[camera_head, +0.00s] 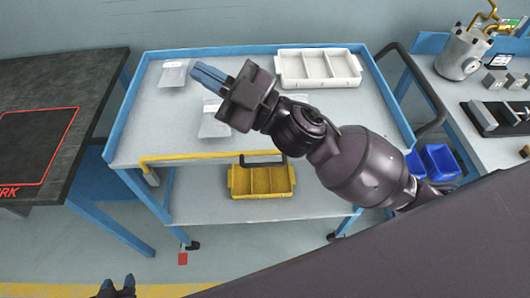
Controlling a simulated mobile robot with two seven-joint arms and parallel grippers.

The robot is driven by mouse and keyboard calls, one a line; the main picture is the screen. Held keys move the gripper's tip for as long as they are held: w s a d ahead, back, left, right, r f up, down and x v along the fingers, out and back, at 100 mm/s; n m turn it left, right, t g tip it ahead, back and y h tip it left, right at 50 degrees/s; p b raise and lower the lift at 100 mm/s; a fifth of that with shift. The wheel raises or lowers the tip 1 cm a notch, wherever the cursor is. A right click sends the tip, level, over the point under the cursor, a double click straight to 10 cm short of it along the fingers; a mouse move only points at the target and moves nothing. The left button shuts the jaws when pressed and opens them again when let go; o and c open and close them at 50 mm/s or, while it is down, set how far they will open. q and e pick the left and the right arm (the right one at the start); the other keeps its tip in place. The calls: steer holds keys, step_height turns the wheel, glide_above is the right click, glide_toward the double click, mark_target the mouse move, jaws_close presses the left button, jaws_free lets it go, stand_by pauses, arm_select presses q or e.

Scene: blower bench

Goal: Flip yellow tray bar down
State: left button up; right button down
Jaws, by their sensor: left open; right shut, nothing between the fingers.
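The yellow tray bar (195,157) runs along the front edge of the cart's upper shelf (155,110). Its left end bends down near the front left corner, and its right part goes out of sight by my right arm. My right gripper (208,75) is shut and empty, with its blue fingertips together. It appears over the left half of the upper shelf, farther back than the bar and apart from it.
A white divided tray (318,68) and clear bags (174,73) lie on the upper shelf. A yellow divided bin (262,181) with a dark handle is on the lower shelf. A dark table (60,75) stands left; a bench with a metal canister (462,52) stands right.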

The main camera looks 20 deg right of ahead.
steer(key=s+a+n+g+y, duration=0.3)
steer(key=s+a+n+g, duration=0.15)
steer(key=n+g, duration=0.55)
step_height(320, 180, down, 6)
steer(key=s+n+g+h, duration=0.2)
steer(key=n+g+h, duration=0.5)
steer(key=g+h, duration=0.2)
steer(key=w+d+f+m+t+h, duration=0.1)
steer(key=w+d+h, duration=0.3)
steer(key=d+h, duration=0.2)
steer(key=w+d+f+t+h, duration=0.2)
steer(key=w+d+h, duration=0.2)
steer(key=d+h, duration=0.2)
steer(key=shift+d+m, duration=0.4)
steer(key=shift+d, duration=0.6)
steer(key=shift+f, duration=0.1)
